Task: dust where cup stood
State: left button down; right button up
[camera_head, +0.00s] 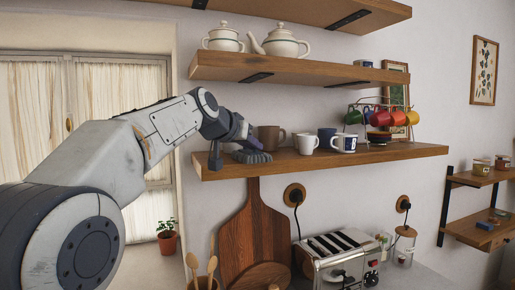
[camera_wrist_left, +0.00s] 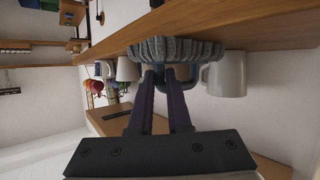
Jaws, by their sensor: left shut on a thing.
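My left gripper (camera_head: 238,146) reaches in over the left end of the middle shelf (camera_head: 400,152). It is shut on a grey-blue ribbed duster (camera_head: 255,157), which is low at the shelf top. In the left wrist view the duster (camera_wrist_left: 175,48) spreads beyond the fingertips (camera_wrist_left: 167,72) and appears to touch the board (camera_wrist_left: 260,35). A brown mug (camera_head: 268,138) stands just right of the duster, and a white mug (camera_head: 306,144) stands farther right. A pale mug (camera_wrist_left: 228,75) is close beside the duster in the left wrist view. My right gripper is out of view.
A dark blue cup (camera_head: 326,138) and a white-and-blue cup (camera_head: 347,143) stand farther right. Coloured mugs (camera_head: 382,117) hang on a rack. The upper shelf (camera_head: 300,72) with teapots is above my gripper. A cutting board (camera_head: 256,225) and toaster (camera_head: 337,256) are below.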

pick_arm(q)
jog(key=shift+r+p, duration=1.3)
jog(key=shift+r, duration=0.05)
jog(key=shift+s+d+f+b, duration=0.1)
jog(key=shift+s+d+b, duration=0.05)
jog(key=shift+s+b, duration=0.15)
jog(key=s+d+b, duration=0.3)
jog(key=s, duration=0.6)
jog(key=s+d+b, duration=0.3)
jog(key=s+d, duration=0.1)
jog(key=s, duration=0.5)
jog(key=shift+d, duration=0.2)
